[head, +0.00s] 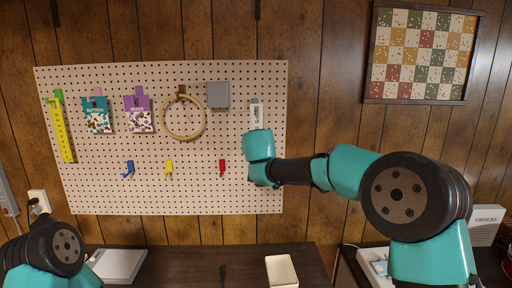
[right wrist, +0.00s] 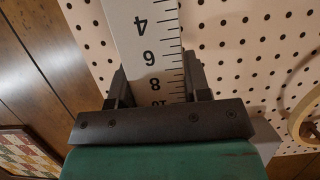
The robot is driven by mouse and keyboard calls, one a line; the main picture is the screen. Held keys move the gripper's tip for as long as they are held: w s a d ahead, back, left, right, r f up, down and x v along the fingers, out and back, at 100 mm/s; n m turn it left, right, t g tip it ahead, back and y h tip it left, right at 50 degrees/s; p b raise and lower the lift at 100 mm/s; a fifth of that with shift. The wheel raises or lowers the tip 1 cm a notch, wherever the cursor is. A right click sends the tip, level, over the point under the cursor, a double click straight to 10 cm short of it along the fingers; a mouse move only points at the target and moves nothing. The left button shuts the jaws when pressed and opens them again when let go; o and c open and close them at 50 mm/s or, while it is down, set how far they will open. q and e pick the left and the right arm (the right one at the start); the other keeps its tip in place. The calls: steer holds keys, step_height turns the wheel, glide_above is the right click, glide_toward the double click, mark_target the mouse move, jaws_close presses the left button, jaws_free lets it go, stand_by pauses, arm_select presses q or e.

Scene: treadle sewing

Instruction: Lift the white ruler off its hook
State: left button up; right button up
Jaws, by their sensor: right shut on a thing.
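The white ruler (head: 256,113) hangs upright at the right side of the pegboard in the head view, its lower part hidden behind my right gripper. In the right wrist view the ruler (right wrist: 147,45) shows black numbers and tick marks and runs down between the fingers. My right gripper (right wrist: 160,88) is shut on the ruler, with a finger at each edge; it also shows in the head view (head: 257,134). The ruler's hook is hidden in both views. Of my left arm only a part shows at the lower left; its gripper is out of view.
The pegboard (head: 150,195) also holds a yellow ruler (head: 62,128), a teal buttons packet (head: 97,115), a purple beads packet (head: 139,112), a wooden hoop (head: 162,118) and a grey box (head: 218,95). Blue, yellow and red (head: 222,168) hooks below are empty. A cream bin (head: 282,271) stands below.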

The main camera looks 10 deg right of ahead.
steer(key=s+a, duration=0.1)
steer(key=s, duration=1.2)
stand_by(2.1)
